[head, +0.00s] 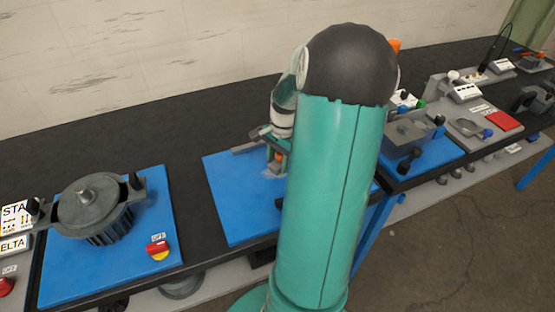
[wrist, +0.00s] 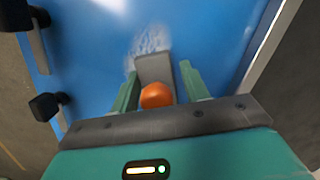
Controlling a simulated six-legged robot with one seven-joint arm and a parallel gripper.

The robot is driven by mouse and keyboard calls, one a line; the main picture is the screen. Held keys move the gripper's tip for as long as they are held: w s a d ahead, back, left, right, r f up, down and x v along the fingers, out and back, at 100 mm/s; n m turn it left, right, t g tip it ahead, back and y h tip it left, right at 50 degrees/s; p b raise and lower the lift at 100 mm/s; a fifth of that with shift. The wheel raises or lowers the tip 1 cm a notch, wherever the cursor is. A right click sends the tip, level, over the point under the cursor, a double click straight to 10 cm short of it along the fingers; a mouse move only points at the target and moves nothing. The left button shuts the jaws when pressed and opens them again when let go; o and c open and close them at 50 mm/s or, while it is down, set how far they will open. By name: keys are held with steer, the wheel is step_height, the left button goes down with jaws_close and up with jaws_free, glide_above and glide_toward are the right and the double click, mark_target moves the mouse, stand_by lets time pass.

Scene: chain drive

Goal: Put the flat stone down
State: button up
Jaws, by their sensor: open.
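The flat stone (wrist: 154,68) appears to be the grey slab with an orange knob (wrist: 156,95) in the wrist view. It is at the blue plate (wrist: 90,60), beside a patch of whitish marks (wrist: 150,38). My gripper (wrist: 158,72) is open, with one green finger on each side of the slab and a gap visible on the right. In the head view my gripper (head: 275,160) is low over the middle blue plate (head: 225,205). A bit of orange shows there, but my arm hides much of the plate.
Dark knobs (wrist: 47,105) stand at the plate's left edge in the wrist view, and a grey rail (wrist: 262,50) runs along the right. A round grey housing (head: 90,208) stands on the left plate. More fixtures (head: 412,135) stand right of my arm.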

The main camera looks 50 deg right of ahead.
steer(key=r, duration=0.4)
steer(key=d+r, duration=0.1)
steer(key=r, duration=0.7)
steer(key=shift+s+d+r, duration=0.1)
steer(key=shift+s+d, duration=0.25)
steer(key=shift+s, duration=0.05)
steer(key=w+a+r+n+h, duration=0.1)
steer(key=a+r+n, duration=0.15)
steer(key=a, duration=0.45)
steer(key=w+a+r+n+t+h, duration=0.1)
steer(key=w+a+r+n, duration=0.1)
steer(key=a+n, duration=0.35)
steer(key=w+a+r+n+h, duration=0.1)
steer(key=a+r, duration=0.1)
steer(key=a, duration=0.6)
steer(key=s+a+n+t, duration=0.2)
steer(key=a+n, duration=0.3)
steer(key=a, duration=0.3)
steer(key=s+a+r+n+t+y, duration=0.1)
steer(key=s+a+n, duration=0.3)
steer(key=a, duration=0.4)
steer(key=shift+s+a+n+t, duration=0.25)
steer(key=shift+a+n+t, duration=0.15)
steer(key=shift+n+t, duration=0.3)
steer(key=shift+d, duration=0.2)
